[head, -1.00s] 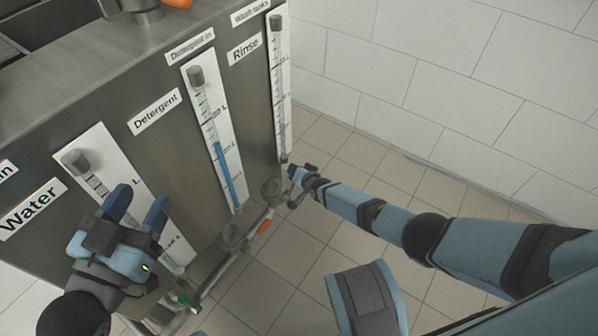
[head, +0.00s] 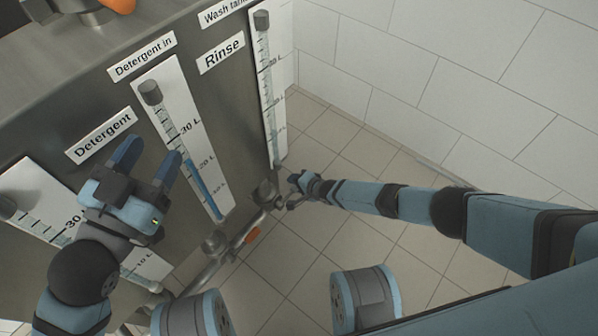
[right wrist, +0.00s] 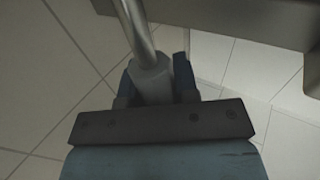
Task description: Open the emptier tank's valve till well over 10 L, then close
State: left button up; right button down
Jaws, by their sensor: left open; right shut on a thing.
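The Rinse gauge (head: 268,100) is the right-hand sight tube on the steel panel; I cannot make out its liquid level. The Detergent gauge (head: 175,130) shows a blue column reaching about the 20 L mark. The Water gauge (head: 35,205) is at the left, partly hidden by my left arm. A grey valve (head: 266,193) sits below the Rinse gauge. My right gripper (head: 290,194) is beside it, shut on a grey fitting (right wrist: 152,82) at the end of a metal rod. My left gripper (head: 145,165) is open and empty in front of the panel, between the Water and Detergent gauges.
An orange handle (head: 252,235) is on the pipework (head: 215,262) below the Detergent gauge. The white tiled wall (head: 430,70) stands to the right of the panel. The tiled floor (head: 300,255) between the panel and my body is clear.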

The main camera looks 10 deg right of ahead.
pick_arm(q)
jog(key=shift+w+d, duration=0.2)
jog(key=shift+w, duration=0.1)
pick_arm(e)
jog(key=shift+f, duration=0.1)
jog(key=c, duration=1.1)
grip_release()
jog(key=shift+c, duration=0.2)
pick_arm(q)
jog(key=shift+w, duration=0.1)
